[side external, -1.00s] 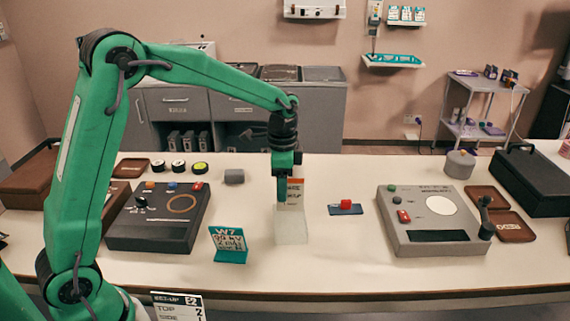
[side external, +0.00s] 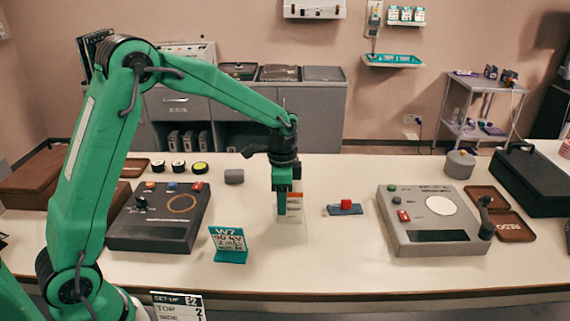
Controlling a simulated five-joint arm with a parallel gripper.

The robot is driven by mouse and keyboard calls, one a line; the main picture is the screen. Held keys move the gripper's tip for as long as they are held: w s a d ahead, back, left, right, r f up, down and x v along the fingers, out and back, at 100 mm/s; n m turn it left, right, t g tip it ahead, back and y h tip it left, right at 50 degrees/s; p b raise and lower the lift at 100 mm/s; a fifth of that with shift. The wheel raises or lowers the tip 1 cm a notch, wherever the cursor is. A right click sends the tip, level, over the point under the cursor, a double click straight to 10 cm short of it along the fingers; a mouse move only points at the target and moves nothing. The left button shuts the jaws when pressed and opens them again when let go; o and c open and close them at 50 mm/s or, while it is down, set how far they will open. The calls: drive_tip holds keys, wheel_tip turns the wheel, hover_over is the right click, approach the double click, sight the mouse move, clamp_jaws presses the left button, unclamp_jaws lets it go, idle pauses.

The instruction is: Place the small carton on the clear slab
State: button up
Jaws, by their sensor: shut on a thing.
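My gripper (side external: 283,208) points down at the middle of the table, shut on the small carton (side external: 296,204). The clear slab (side external: 291,238) is a see-through block on the table, directly below my gripper in the picture. The carton's lower part overlaps the slab in this view. I cannot tell whether the two touch.
A teal sign card (side external: 230,256) stands close on the left. A small blue plate with a red block (side external: 346,204) lies to the right. A dark control box (side external: 158,240) is at left and a grey one (side external: 438,250) at right.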

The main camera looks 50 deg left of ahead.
drive_tip(key=shift+f, duration=0.1)
drive_tip(key=o, duration=1)
wheel_tip(320, 180, up, 12)
drive_tip(key=shift+r, duration=0.15)
idle(0.6)
